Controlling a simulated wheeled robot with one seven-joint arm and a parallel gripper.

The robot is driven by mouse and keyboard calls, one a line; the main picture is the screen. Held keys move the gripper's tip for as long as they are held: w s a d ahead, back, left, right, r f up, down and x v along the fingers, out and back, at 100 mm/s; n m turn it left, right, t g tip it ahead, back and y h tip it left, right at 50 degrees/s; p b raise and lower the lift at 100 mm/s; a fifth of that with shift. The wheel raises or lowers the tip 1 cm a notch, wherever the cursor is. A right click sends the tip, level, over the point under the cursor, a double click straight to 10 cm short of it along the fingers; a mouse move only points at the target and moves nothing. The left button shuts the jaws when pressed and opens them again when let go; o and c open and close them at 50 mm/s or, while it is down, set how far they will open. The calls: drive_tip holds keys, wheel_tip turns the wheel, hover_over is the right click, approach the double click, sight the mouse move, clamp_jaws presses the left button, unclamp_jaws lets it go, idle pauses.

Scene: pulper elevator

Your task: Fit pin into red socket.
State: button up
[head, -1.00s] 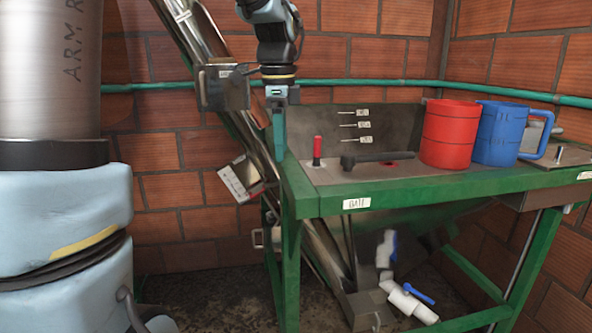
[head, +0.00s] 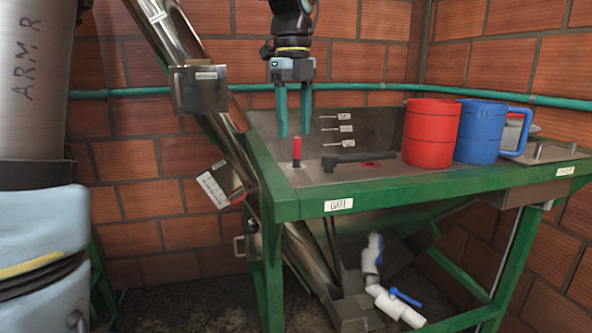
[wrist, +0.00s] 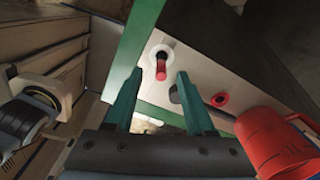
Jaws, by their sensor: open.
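The pin (head: 297,150) has a red grip and stands upright at the left end of the bench top. In the wrist view the pin (wrist: 161,70) sits in a pale round collar. The red socket (head: 372,164) is a flat red ring to the right, partly masked by a black lever handle; it also shows in the wrist view (wrist: 219,99). My gripper (head: 294,133) is open and empty, fingers pointing down, its tips near the height of the pin's top. In the wrist view the pin shows between the fingertips (wrist: 158,80). Contact is not visible.
A black lever handle (head: 350,159) lies between pin and socket. A red mug (head: 430,135) and a blue mug (head: 478,133) stand right of the socket. A sloping metal chute (head: 165,35) with a box (head: 199,90) rises at left. The green bench frame (head: 400,195) borders the top.

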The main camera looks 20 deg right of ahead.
sight(297, 158)
drive_tip(key=f, duration=0.2)
drive_tip(key=f+p, duration=0.1)
drive_tip(key=f, duration=0.2)
drive_tip(key=shift+s+d+f, duration=0.1)
drive_tip(key=shift+s+d, duration=0.1)
clamp_jaws()
idle(0.5)
